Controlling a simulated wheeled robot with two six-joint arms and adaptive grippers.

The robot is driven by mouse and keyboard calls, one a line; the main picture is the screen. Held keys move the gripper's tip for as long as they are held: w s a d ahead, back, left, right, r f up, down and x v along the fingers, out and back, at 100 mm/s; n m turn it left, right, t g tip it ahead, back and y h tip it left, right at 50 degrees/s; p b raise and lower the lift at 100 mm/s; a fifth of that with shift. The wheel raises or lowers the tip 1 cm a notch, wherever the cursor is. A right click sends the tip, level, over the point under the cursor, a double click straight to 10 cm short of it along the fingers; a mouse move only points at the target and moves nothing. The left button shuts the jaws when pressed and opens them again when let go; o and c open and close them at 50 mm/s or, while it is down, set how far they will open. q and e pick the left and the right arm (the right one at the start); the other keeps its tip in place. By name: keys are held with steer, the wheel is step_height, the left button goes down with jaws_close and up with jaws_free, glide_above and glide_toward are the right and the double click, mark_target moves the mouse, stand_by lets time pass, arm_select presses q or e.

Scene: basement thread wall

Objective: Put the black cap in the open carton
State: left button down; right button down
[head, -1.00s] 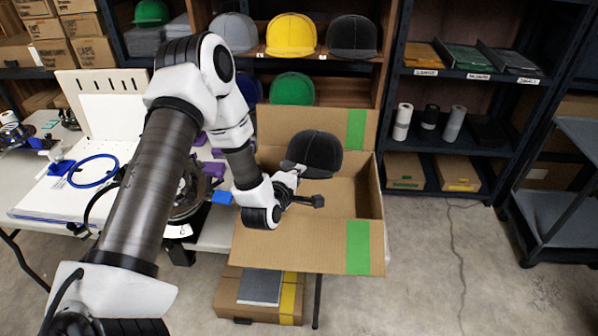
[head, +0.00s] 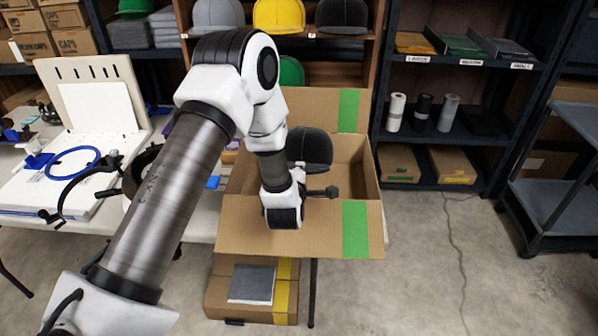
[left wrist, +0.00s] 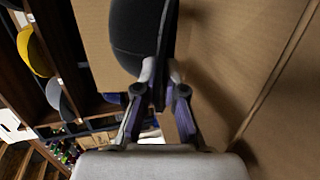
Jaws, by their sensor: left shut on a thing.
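The black cap (head: 316,146) is at the open carton (head: 372,172), in front of its raised back flap in the head view. My left gripper (head: 301,178) is shut on the cap, at its lower edge. In the left wrist view, the cap's dark crown (left wrist: 135,38) rises beyond the gripper's fingers (left wrist: 166,88), with cardboard behind and to the right. The carton's green-taped front flap (head: 300,236) is folded outward. My wrist hides the carton's left part, and I cannot tell whether the cap touches the bottom. My right gripper is not in view.
A table with a blue ring (head: 73,163) is left of the carton. Behind stands a shelf with other caps, including a yellow one (head: 279,15). A closed box (head: 222,296) lies below the carton.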

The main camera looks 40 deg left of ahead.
arm_select(q)
steer(key=c, duration=1.2)
jaws_free()
steer(key=shift+s+d+r, duration=0.1)
steer(key=shift+s+d, duration=0.1)
steer(key=shift+s, duration=0.15)
steer(key=v, duration=1)
steer(key=shift+s+d+r, duration=0.15)
steer(key=shift+s+d, duration=0.05)
steer(key=shift+d, duration=0.05)
steer(key=shift+s+r, duration=0.1)
steer(key=shift+s, duration=0.15)
